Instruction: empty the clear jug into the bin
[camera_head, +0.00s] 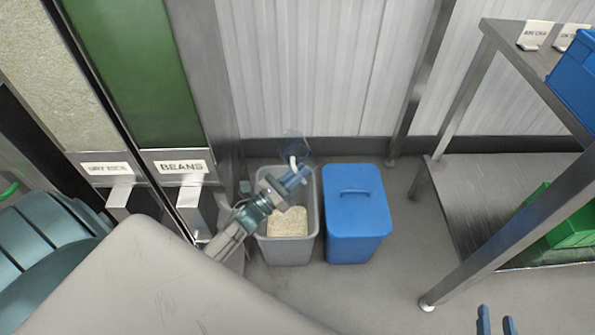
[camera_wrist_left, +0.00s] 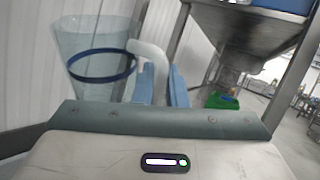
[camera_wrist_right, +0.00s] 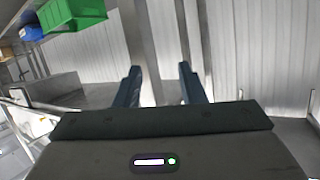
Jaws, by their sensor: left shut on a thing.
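My left gripper (camera_head: 293,178) is shut on the white handle of the clear jug (camera_head: 296,146), above the back part of the open grey bin (camera_head: 262,240). In the left wrist view the jug (camera_wrist_left: 88,45) has a dark blue band, and its handle lies between the fingers (camera_wrist_left: 162,85). I see no contents in the jug; its exact tilt is hard to tell. Pale rice-like grain (camera_head: 288,222) lies in the bin. My right gripper (camera_head: 497,322) is at the lower right, fingers apart and empty; it also shows in the right wrist view (camera_wrist_right: 160,85).
A blue lidded bin (camera_head: 357,215) stands right beside the grey one. Dispensers with a BEANS label (camera_head: 180,167) stand at the left. A metal shelf rack (camera_head: 465,190) with blue (camera_head: 575,75) and green (camera_head: 570,220) crates is at the right. Floor between is clear.

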